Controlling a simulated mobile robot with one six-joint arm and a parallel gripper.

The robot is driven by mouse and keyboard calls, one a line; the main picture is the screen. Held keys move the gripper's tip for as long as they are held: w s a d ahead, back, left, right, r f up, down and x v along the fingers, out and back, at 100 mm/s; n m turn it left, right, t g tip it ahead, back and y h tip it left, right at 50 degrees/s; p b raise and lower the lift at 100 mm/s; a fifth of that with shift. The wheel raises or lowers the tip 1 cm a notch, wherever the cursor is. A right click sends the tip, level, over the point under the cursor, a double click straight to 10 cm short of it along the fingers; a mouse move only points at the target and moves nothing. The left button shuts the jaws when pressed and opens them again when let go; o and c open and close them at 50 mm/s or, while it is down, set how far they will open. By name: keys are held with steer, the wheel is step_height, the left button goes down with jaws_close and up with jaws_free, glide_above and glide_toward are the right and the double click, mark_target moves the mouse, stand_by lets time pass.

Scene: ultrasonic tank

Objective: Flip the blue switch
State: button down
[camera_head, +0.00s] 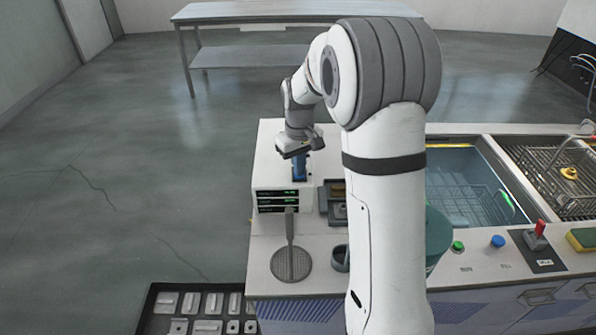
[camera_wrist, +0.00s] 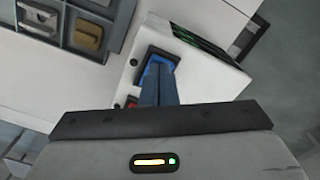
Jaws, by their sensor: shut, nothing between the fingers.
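The blue switch (camera_wrist: 165,55) sits in a dark frame on the top face of a white box, seen in the wrist view. My gripper (camera_wrist: 159,68) is shut and empty, with its dark blue fingers pointing down at the switch and covering its middle. The fingertips look to be at or very near the switch; I cannot tell whether they touch. Which way the switch is tipped is hidden. In the head view my gripper (camera_head: 299,177) is over the white box (camera_head: 267,165), and the switch cannot be made out apart from the fingers.
A red switch (camera_wrist: 132,102) lies beside the blue one, partly covered by my gripper. The box front has lit green displays (camera_head: 278,201). A grey compartment tray (camera_head: 324,205) stands right of the box. A round mesh tool (camera_head: 291,263) is in front. A water tank (camera_head: 465,185) lies farther right.

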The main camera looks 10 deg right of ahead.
steer(key=shift+f, duration=0.3)
steer(key=shift+r, duration=0.1)
steer(key=shift+r+p, duration=2.3)
steer(key=shift+r, duration=1.15)
